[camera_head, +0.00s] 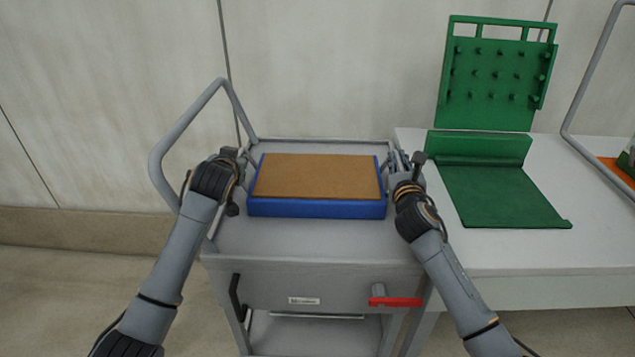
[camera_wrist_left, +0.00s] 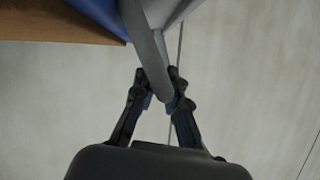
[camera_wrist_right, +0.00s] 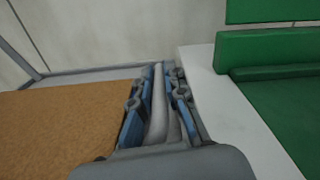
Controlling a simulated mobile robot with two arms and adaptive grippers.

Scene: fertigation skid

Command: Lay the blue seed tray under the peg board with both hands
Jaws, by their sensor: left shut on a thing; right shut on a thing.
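The blue seed tray (camera_head: 315,208), filled level with brown material, lies flat on the top of a grey cart (camera_head: 300,238). My right gripper (camera_head: 400,165) is at the tray's right side, shut on a similar grey bar (camera_wrist_right: 158,105). The green peg board (camera_head: 490,95) stands upright at the right, above a flat green base (camera_head: 500,197) with a raised back block.
A white table (camera_head: 590,245) adjoins the cart's right side and bears the green base. The cart has a grey loop handle (camera_head: 185,122) on its left and a red lever (camera_head: 400,302) in front. An orange item (camera_head: 618,172) lies at the far right, by another grey loop.

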